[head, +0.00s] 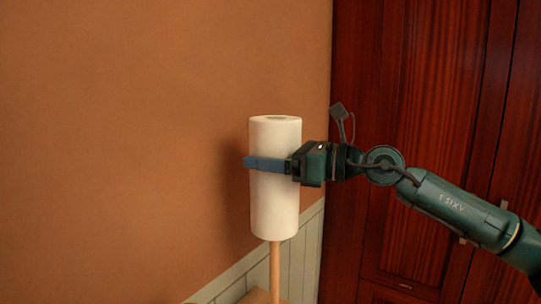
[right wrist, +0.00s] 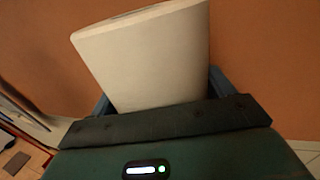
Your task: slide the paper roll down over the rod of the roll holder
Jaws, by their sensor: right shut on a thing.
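The white paper roll (head: 275,210) stands upright in the middle of the head view. My right gripper (head: 268,164) comes from the right and is shut on the roll at about its middle height. The wooden rod (head: 275,268) of the roll holder shows straight below the roll's lower end. The top of the rod is hidden, so I cannot tell for certain how far it reaches inside the roll. In the right wrist view the roll (right wrist: 150,55) sits between the blue fingers. My left gripper is not in view.
An orange wall (head: 130,130) with pale panelling (head: 235,278) below stands behind and left of the roll. A dark red wooden cabinet (head: 430,100) fills the right side behind my arm. A small piece of wooden surface (head: 256,297) shows at the bottom edge. Above the roll is clear.

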